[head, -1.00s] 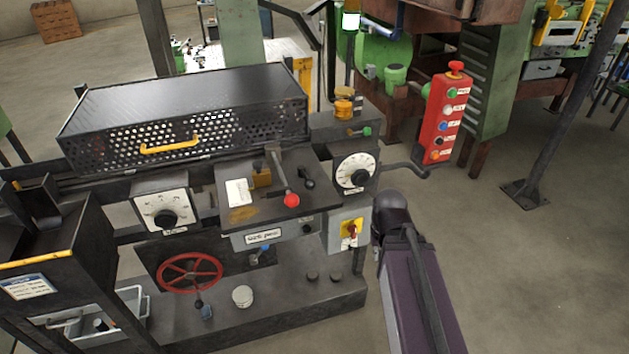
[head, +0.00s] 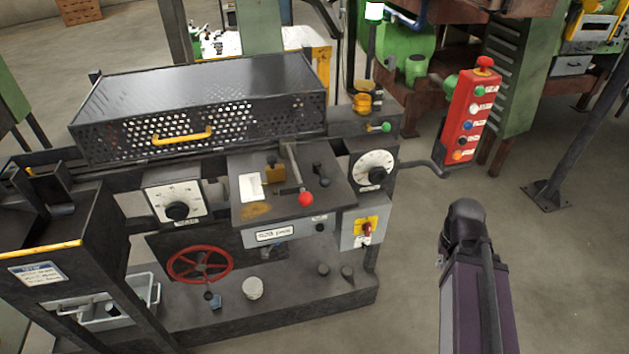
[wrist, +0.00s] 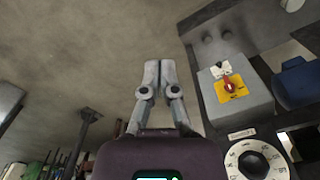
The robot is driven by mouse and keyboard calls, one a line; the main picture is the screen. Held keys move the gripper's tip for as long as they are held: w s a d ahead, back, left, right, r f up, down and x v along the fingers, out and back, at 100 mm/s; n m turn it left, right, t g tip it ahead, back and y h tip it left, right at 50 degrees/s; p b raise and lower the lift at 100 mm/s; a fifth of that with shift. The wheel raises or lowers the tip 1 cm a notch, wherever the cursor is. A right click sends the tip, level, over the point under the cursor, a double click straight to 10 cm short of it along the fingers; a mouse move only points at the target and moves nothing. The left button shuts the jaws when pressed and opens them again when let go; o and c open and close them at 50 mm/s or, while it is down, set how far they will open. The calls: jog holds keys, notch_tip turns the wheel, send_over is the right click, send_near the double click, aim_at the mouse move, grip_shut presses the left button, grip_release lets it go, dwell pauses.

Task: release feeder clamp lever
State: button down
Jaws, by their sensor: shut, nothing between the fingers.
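A metal lever with a red ball knob (head: 305,199) stands on the dark sloped panel of the machine in the head view. A short lever with a green knob (head: 385,127) is at the machine's right end. No readable label shows which one is the feeder clamp lever. My gripper (wrist: 160,65) shows in the wrist view, with its two grey fingers together and empty. It is over bare floor, beside the machine and apart from both levers. In the head view my arm is right of the machine and my gripper is not visible.
A grey switch box with a yellow plate (wrist: 231,88) and a white dial (wrist: 255,162) lie right of my gripper. A red button pendant (head: 466,118) hangs on a bent arm. A perforated guard (head: 200,100) covers the machine's back.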

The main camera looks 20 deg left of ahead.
jog(key=shift+d, duration=0.1)
jog(key=shift+r, duration=0.1)
jog(key=w+a+r+n+t+h+p, duration=0.1)
jog(key=a+r+n+p, duration=0.4)
jog(key=a, duration=0.5)
jog(key=w+a+r+n+t+h+p, duration=0.1)
jog(key=a+r+n+h+p, duration=0.1)
jog(key=a+r+n+p, duration=0.3)
jog(key=w+a+r+n+t+h+p, duration=0.1)
jog(key=w+a+r+n+h+p, duration=0.1)
jog(key=a+r+n+p, duration=0.2)
jog(key=shift+a+r+n+p, duration=0.15)
jog(key=shift+a+r+n, duration=0.4)
jog(key=shift+a+n, duration=1.15)
jog(key=shift+a+r+n+p, duration=0.1)
jog(key=shift+a+r+n, duration=0.55)
jog(key=shift+a, duration=2)
jog(key=shift+a+r+n+p, duration=0.15)
jog(key=shift+a+r+n, duration=0.35)
jog(key=shift+a+n, duration=1.25)
jog(key=s+a+r+n+t+h+p, duration=0.1)
jog(key=a+r+n, duration=0.3)
jog(key=a, duration=0.6)
jog(key=shift+s+r+t+p, duration=0.15)
jog(key=shift+s+t+p, duration=0.55)
jog(key=shift+s+p, duration=0.2)
jog(key=shift+w+d+f, duration=0.1)
jog(key=shift+d+f, duration=0.05)
jog(key=shift+f, duration=0.05)
